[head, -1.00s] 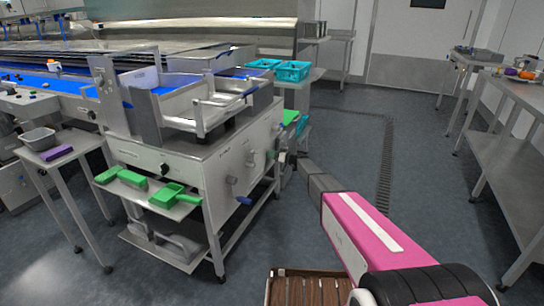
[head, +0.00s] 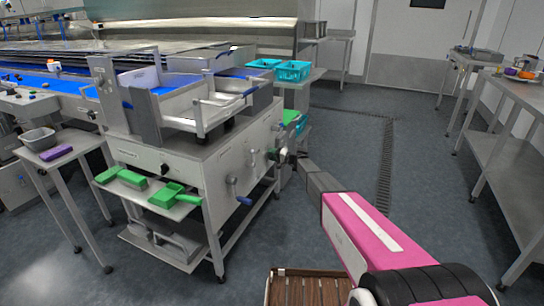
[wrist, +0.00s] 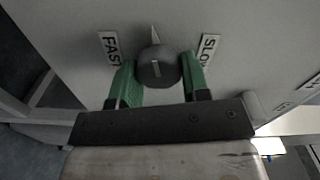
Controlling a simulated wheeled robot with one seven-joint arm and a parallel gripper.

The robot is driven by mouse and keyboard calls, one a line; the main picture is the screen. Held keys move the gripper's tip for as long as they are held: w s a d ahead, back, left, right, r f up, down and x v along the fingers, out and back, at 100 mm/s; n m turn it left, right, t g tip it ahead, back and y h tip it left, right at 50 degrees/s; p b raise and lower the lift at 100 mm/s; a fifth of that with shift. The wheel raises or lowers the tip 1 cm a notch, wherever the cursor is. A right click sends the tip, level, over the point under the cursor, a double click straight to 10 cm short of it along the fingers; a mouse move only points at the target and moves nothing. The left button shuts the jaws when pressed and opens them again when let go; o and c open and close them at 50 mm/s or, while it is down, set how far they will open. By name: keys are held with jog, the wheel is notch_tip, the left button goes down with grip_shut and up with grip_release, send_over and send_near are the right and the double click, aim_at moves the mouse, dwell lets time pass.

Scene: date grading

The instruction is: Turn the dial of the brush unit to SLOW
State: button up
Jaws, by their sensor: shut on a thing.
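The dial (wrist: 159,72) is a dark round knob with a short white line, on the grey panel of the brush unit (head: 229,165). In the wrist view the line points roughly up, toward a pale pointed mark (wrist: 155,35) between the labels. The FAST label (wrist: 110,48) is on the left and the SLOW label (wrist: 207,49) on the right. My gripper (wrist: 160,84) has green fingers on both sides of the dial and is shut on it. In the head view my gripper (head: 279,155) is at the unit's right-hand face and hides the dial.
A blue-grey crank handle (head: 240,195) sticks out of the same face, lower and left. Teal crates (head: 292,71) stand behind the unit. The floor (head: 345,140) to the right is open, up to a steel table (head: 520,90).

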jog(key=m, duration=2)
jog(key=shift+s+f, duration=0.1)
jog(key=shift+f, duration=0.2)
jog(key=shift+m, duration=0.3)
jog(key=o, duration=0.9)
jog(key=v, duration=1)
jog(key=shift+s+d, duration=0.2)
jog(key=shift+d, duration=0.15)
